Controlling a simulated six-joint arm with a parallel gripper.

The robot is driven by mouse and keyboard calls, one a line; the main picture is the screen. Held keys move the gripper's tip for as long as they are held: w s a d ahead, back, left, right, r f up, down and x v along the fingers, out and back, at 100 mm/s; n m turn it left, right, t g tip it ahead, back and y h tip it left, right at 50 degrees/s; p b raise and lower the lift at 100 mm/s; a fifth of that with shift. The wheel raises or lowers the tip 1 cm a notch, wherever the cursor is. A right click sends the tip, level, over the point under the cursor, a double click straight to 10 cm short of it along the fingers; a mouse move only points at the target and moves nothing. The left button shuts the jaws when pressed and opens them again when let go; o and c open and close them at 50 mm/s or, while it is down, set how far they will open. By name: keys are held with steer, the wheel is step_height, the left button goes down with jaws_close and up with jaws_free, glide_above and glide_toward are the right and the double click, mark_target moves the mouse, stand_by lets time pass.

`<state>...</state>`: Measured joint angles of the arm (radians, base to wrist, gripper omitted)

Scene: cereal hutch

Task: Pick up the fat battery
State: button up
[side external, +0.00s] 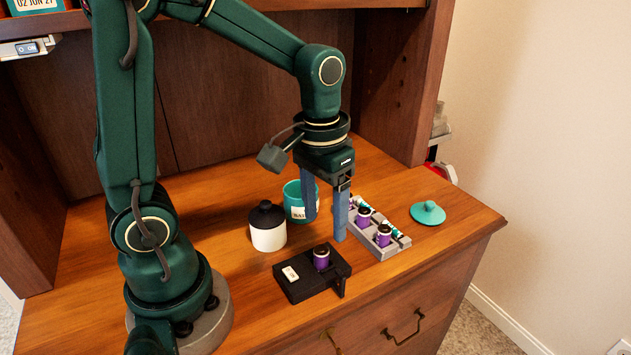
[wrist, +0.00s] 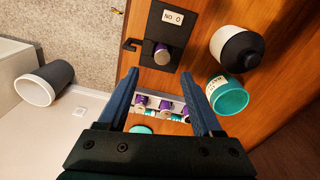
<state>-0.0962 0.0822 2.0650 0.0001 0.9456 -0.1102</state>
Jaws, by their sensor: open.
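My gripper (side external: 325,228) is open and empty, pointing down above the wooden top between the black tray-like device and the grey rack. It also shows in the wrist view (wrist: 160,73). A purple battery with a dark top (side external: 321,257) stands upright in the black device (side external: 297,290); it also shows in the wrist view (wrist: 162,54). The grey rack (side external: 392,249) holds several batteries, including two purple ones, a nearer (side external: 384,236) and a farther (side external: 364,217). My finger partly hides the rack's far end. I cannot tell which battery is the fat one.
A white jar with a black lid (side external: 267,236) and a teal labelled canister (side external: 293,203) stand left of my gripper. A teal knobbed lid (side external: 428,212) lies right of the rack. The hutch (side external: 230,90) rises behind. A dark bin (wrist: 47,82) shows in the wrist view.

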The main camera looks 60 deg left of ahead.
mark_target(321, 249)
steer(key=shift+s+a+f+g, duration=0.15)
steer(key=shift+f+g, duration=0.15)
steer(key=shift+f, duration=2.85)
jaws_close()
